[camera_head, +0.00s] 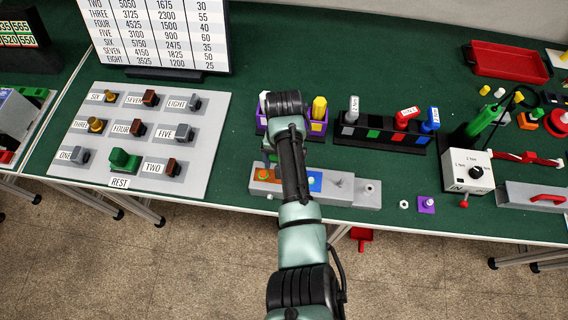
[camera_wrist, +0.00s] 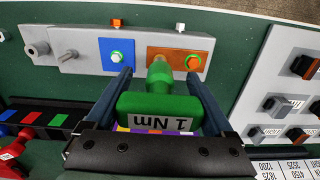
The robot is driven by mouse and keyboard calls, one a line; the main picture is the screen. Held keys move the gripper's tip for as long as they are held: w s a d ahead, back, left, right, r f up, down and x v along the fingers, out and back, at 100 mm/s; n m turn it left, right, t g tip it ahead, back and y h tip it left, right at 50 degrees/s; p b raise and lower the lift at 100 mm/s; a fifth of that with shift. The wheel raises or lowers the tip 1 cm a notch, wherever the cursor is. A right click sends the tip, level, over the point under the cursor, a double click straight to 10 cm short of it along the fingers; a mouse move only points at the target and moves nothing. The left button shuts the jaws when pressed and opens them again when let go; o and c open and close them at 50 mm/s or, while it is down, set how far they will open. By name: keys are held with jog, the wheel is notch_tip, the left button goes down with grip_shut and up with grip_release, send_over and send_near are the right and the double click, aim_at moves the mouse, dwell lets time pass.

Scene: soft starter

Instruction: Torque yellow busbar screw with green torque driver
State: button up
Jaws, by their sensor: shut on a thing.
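My gripper (camera_wrist: 160,75) is shut on the green torque driver (camera_wrist: 158,104), labelled 1 Nm, in the wrist view. The driver's narrow end points at the grey block (camera_wrist: 84,58), close to the left edge of its orange plate (camera_wrist: 166,67). I cannot tell whether it touches. No plate looks clearly yellow. In the head view my arm hides the block's middle and most of the driver.
A black rack (camera_head: 375,134) holds grey, red and blue drivers, with a green-marked slot empty. A purple rack (camera_head: 317,128) with a yellow-topped piece (camera_head: 319,108) stands behind the block. A white tester (camera_head: 468,170) is right.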

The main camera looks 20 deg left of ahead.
jog(key=shift+a+r+m+p, duration=0.1)
jog(key=shift+r+m+p, duration=0.1)
jog(key=shift+m+p, duration=0.6)
jog(key=m, duration=0.3)
jog(key=shift+f, duration=0.15)
jog(key=n, duration=0.3)
jog(key=shift+n, duration=0.8)
